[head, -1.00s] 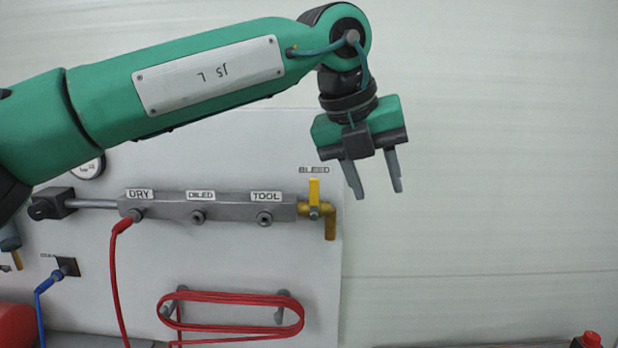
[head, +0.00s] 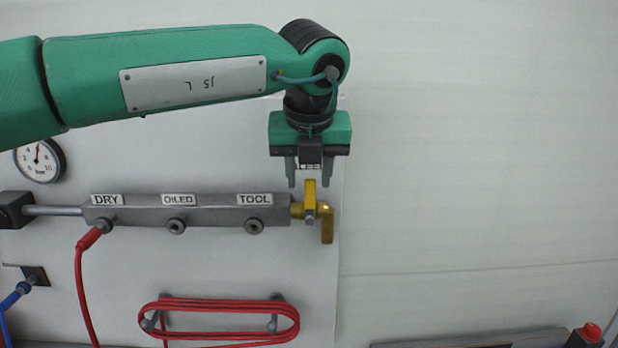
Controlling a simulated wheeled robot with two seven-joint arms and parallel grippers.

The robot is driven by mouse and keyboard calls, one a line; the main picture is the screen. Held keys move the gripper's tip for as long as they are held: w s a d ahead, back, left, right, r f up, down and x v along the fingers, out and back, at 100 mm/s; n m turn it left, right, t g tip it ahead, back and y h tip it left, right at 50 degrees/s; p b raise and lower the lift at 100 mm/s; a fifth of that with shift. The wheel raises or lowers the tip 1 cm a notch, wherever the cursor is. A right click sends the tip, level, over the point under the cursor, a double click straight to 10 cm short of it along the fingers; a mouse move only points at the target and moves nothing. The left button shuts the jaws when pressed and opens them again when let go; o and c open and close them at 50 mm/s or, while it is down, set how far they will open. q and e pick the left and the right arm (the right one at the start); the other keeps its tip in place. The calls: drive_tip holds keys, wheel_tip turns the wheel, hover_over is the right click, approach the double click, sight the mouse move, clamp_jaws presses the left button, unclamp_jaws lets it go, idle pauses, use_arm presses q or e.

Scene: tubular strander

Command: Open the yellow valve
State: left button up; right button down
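The yellow valve (head: 311,196) sits at the right end of the grey manifold (head: 190,212), under the BLEED label. Its handle points straight up, and its brass outlet (head: 328,226) bends downward. My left gripper (head: 308,182) points down from above, in front of the panel. Its two fingers are spread apart, with the top of the valve handle just below and between them in the picture. Whether they touch it cannot be told. The gripper partly covers the BLEED label. My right gripper is not in view.
A red hose (head: 83,290) hangs from the DRY port. A coiled red hose (head: 220,318) hangs on pegs below the manifold. A gauge (head: 40,160) is at the left. The wall right of the panel is clear; a red button (head: 588,332) is at lower right.

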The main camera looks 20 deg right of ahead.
sight(310, 181)
use_arm(q)
drive_tip(key=shift+w+d+f, duration=0.1)
drive_tip(key=shift+f, duration=0.45)
drive_tip(key=shift+w+f+p, duration=0.1)
drive_tip(key=shift+f+p, duration=0.2)
drive_tip(key=shift+f, duration=0.05)
drive_tip(key=shift+w+d+f, duration=0.1)
drive_tip(key=shift+f, duration=0.25)
drive_tip(key=shift+w+f, duration=0.2)
drive_tip(key=shift+f, duration=0.05)
drive_tip(key=shift+s, duration=0.1)
drive_tip(key=c, duration=0.7)
clamp_jaws()
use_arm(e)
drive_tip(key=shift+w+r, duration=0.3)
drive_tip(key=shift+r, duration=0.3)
